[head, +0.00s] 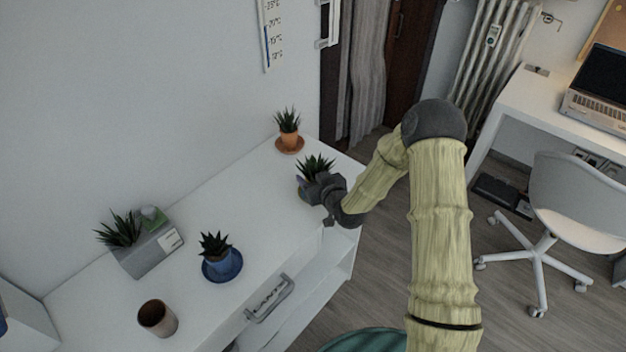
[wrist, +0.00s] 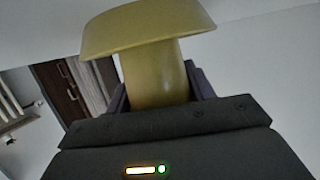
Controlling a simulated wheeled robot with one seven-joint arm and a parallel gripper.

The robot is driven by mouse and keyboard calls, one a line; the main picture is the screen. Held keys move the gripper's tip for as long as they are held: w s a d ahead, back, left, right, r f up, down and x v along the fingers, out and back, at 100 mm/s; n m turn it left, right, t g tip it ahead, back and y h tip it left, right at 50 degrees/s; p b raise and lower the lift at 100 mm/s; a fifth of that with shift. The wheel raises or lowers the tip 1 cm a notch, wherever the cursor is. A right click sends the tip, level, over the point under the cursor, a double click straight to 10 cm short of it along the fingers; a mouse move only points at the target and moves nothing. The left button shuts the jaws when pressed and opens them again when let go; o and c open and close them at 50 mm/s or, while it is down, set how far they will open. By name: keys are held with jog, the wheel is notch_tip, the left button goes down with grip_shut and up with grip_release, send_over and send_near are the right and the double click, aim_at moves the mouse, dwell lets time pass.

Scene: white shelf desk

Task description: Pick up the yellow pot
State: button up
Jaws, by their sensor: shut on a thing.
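The yellow pot (wrist: 152,75) fills the upper middle of the wrist view, with a wide rim or saucer above a narrower body. My gripper (wrist: 160,95) is shut on it, with a dark finger on each side of the narrower body. In the head view my gripper (head: 305,188) is at the right end of the white desk top, around a pot with a spiky green plant (head: 316,166). The gripper hides most of that pot there. I cannot tell whether the pot touches the desk.
An orange pot (head: 289,140) stands just behind on the white desk (head: 255,185). A blue pot (head: 221,265), a grey planter (head: 150,250) and a brown cup (head: 157,318) stand to the left. The desk top between the blue pot and my gripper is clear.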

notch_tip(320, 180, up, 10)
jog(key=shift+f, duration=0.2)
dwell(0.7)
